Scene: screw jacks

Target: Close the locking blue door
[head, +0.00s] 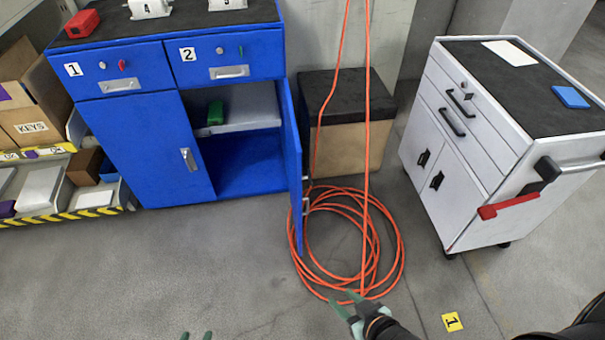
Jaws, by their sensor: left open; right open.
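The blue cabinet (135,124) stands at the back left with two drawers on top, both shut. Its left door is shut and has a silver handle. Its right blue door (292,155) stands open, swung outward and seen nearly edge-on, with a handle (306,195) on its outer side. My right gripper (346,302) is open and empty at the bottom centre, over the lower edge of the orange hose coil and apart from the door. My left gripper (196,336) shows only its green fingertips at the bottom edge, open and apart from the cabinet.
An orange hose (392,262) lies coiled on the floor beside the open door, its strands rising upward. A black-topped box (340,140) stands behind it. A white tool cart (470,150) stands right. Shelves with boxes (28,105) stand left.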

